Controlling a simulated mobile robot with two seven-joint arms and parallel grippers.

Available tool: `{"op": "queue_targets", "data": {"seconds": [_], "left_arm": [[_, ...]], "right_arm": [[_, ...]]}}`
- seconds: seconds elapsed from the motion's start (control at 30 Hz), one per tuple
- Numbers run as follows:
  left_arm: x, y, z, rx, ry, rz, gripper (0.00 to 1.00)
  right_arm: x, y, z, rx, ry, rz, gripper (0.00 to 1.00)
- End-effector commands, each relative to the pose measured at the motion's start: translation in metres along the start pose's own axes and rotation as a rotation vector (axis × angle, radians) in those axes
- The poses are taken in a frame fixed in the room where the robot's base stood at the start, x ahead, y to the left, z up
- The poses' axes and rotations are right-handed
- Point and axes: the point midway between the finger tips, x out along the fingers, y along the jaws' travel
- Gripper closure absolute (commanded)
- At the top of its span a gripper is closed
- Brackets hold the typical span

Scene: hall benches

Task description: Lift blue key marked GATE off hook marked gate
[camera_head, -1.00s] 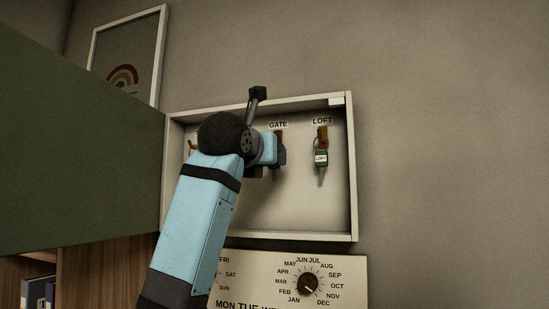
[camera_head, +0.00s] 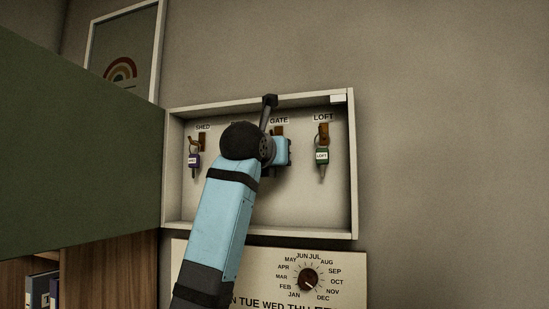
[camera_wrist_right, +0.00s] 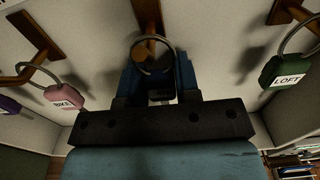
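One of my arms reaches up from below in the head view, and its gripper (camera_head: 282,151) is at the hook under the GATE label (camera_head: 279,121). The right wrist view shows my right gripper (camera_wrist_right: 161,78) with its blue fingers on either side of the space below a key ring (camera_wrist_right: 152,54). The ring still hangs on the wooden gate hook (camera_wrist_right: 146,20). Something dark with a pale patch shows between the fingers, likely the GATE key's tag; whether they grip it is unclear. The gripper hides this key in the head view. My left gripper is not in view.
The open-fronted key box (camera_head: 354,185) also holds a green LOFT key (camera_head: 322,156) at right and a purple key (camera_head: 194,160) under SHED. A pink BIKE key (camera_wrist_right: 65,96) hangs left in the wrist view. A calendar dial (camera_head: 308,279) is below; a green panel (camera_head: 80,160) stands left.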

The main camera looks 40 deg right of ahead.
Motion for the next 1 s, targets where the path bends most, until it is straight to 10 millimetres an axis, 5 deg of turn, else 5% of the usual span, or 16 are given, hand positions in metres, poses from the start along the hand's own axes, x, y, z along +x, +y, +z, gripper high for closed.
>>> {"op": "queue_targets", "data": {"seconds": [0.67, 1.0], "left_arm": [[0.003, 0.0, 0.003, 0.0, 0.002, 0.0, 0.57], [0.013, -0.001, 0.02, 0.0, 0.0, 0.0, 0.57]], "right_arm": [[0.0, 0.0, 0.014, 0.003, 0.0, 0.001, 0.93], [-0.071, 0.001, 0.013, 0.003, -0.002, 0.005, 0.93]]}}
